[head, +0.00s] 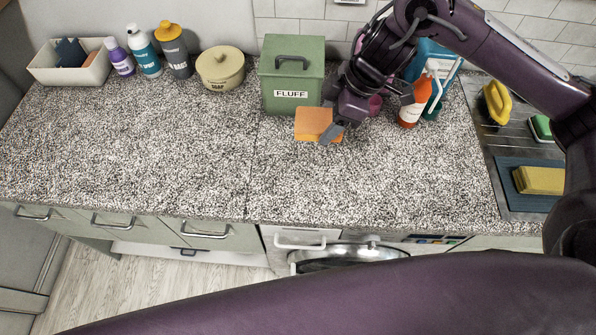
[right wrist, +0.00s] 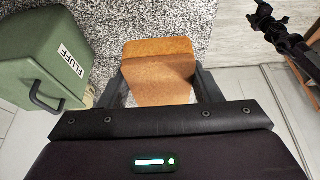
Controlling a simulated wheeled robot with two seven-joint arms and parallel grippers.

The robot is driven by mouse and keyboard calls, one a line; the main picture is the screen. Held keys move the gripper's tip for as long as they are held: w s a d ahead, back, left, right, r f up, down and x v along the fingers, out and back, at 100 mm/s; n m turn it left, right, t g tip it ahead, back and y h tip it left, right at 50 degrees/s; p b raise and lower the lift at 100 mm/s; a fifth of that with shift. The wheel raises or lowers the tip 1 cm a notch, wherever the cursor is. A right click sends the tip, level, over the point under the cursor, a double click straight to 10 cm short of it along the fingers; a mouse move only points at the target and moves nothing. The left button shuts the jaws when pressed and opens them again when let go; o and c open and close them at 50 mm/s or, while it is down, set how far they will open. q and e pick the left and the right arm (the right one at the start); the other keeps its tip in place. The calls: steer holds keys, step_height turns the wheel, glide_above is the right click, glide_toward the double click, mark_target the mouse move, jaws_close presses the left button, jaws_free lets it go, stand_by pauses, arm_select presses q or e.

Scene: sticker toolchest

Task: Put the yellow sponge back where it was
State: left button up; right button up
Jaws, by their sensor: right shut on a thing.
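The yellow sponge (head: 538,180) lies flat on a dark blue mat (head: 507,192) at the far right of the counter. My right gripper (head: 334,130) is well to its left, in front of the green FLUFF box (head: 292,75). It is shut on an orange sponge (head: 313,123). In the right wrist view the orange sponge (right wrist: 158,75) sits between the two dark fingers. I cannot tell whether it touches the counter. My left gripper does not show in the head view.
An orange bottle (head: 413,103) stands right of my right gripper. A yellow-handled brush (head: 497,102) and a green-and-white block (head: 541,128) lie at the right. A white bin (head: 69,76), several bottles and a cream SOAP pot (head: 220,70) line the back left. The counter's middle is clear.

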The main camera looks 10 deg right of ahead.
step_height(320, 180, down, 6)
steer(key=b, duration=0.3)
glide_above(318, 176)
steer(key=d, duration=0.1)
step_height(318, 176, down, 9)
steer(key=shift+s+r, duration=0.1)
steer(key=shift+d+f, duration=0.15)
steer(key=shift+f, duration=0.55)
step_height(318, 176, down, 3)
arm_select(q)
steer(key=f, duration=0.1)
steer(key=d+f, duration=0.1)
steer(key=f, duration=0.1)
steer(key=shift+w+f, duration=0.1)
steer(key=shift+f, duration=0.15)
arm_select(e)
steer(key=shift+f, duration=0.1)
steer(key=shift+f+b, duration=0.15)
steer(key=shift+b, duration=0.15)
steer(key=o, duration=0.9)
